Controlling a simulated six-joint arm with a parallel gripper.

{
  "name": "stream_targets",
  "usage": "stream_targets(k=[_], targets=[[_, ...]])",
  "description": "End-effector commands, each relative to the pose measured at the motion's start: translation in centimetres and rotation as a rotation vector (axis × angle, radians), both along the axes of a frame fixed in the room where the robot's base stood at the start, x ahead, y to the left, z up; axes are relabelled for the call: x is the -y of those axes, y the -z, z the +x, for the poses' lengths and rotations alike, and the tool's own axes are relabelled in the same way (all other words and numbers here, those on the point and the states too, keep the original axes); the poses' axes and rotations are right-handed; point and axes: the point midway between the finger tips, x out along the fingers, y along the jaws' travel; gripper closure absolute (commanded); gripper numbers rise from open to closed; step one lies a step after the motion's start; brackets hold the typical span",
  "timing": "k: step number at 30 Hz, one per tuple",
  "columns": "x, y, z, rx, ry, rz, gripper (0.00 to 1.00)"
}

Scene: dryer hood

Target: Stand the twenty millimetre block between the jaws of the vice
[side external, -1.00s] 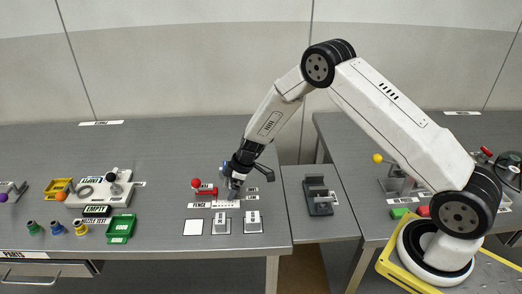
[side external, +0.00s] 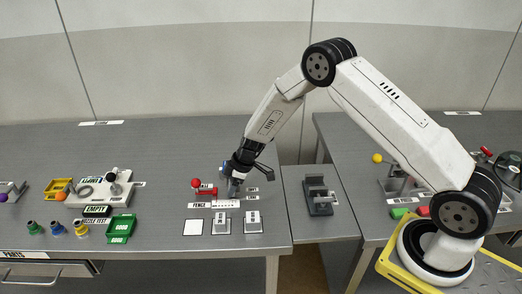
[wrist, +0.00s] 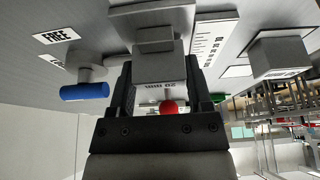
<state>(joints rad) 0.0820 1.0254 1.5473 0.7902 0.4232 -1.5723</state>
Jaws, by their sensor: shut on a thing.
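My gripper (side external: 233,186) is low over the left table, beside the red-knobbed device. In the wrist view my gripper (wrist: 158,85) is shut on the grey twenty millimetre block (wrist: 157,92), whose "20 mm" marking shows between the fingers. The block's contact with what is below it cannot be told. A dark grey fixture (side external: 318,208) with two raised parts, which looks like the vice, stands on the small middle table, to the right of my gripper. Nothing is seen between its raised parts.
Two grey blocks (side external: 221,223) (side external: 252,221) stand in front of the fence ruler (side external: 227,203), beside a bare white square (side external: 193,228). A red knob (side external: 196,183) is left of my gripper. A blue handle (wrist: 85,92) is close by.

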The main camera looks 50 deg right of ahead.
Motion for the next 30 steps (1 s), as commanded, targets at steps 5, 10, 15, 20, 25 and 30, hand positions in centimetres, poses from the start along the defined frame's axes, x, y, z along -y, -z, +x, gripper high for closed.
stream_targets(k=[5,10,15,20,25,30], targets=[[0.0,-1.1,0.0,0.002,-0.001,0.000,0.97],[0.0,-3.0,0.1,0.003,0.000,0.000,0.97],[0.0,-4.6,-1.4,0.001,0.000,0.000,0.97],[0.1,-6.5,-3.0,0.002,0.001,-0.001,0.97],[0.1,-8.6,-4.7,0.003,0.001,0.000,0.97],[0.1,-9.8,-7.2,0.000,0.001,0.000,0.97]])
